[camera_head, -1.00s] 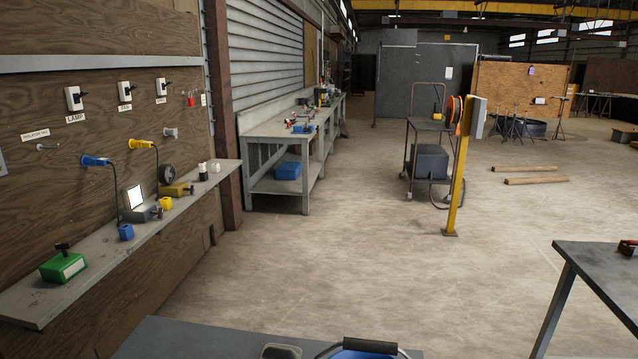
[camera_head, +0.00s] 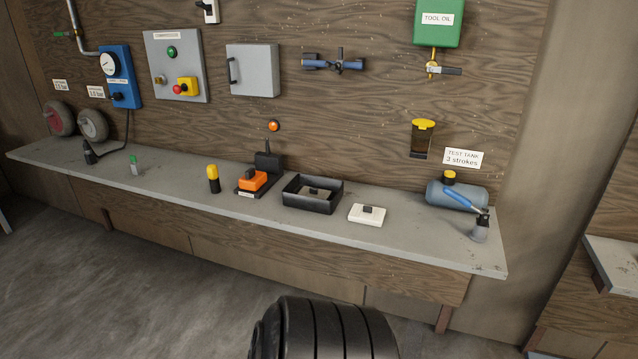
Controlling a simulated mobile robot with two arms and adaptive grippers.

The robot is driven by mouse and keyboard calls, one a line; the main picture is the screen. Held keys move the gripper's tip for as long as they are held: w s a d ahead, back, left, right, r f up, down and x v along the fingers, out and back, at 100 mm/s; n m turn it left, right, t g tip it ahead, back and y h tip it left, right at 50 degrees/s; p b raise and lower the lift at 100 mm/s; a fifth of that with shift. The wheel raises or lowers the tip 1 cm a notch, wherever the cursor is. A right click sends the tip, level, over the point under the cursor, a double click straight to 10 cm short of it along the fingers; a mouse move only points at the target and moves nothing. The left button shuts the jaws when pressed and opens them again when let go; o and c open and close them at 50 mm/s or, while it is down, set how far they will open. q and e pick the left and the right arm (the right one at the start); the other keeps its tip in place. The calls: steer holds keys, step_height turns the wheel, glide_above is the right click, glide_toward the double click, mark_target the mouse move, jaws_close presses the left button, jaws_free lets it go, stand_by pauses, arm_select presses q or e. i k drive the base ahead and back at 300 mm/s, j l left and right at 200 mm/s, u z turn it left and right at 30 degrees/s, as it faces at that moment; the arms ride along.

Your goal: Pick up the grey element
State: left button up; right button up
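A small grey block with a dark knob on top (camera_head: 315,192) sits inside a black open tray (camera_head: 297,204) on the wall bench, in the middle of the head view. It may be the grey element. Neither gripper's fingers show in the head view, so nothing is seen held.
The grey bench top (camera_head: 409,240) runs along the plywood wall. An orange device (camera_head: 253,181) and a yellow-capped item (camera_head: 213,179) stand left of the tray. The bench's front strip is mostly clear.

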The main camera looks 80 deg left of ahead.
mark_target(322, 194)
steer(key=u, duration=2.8)
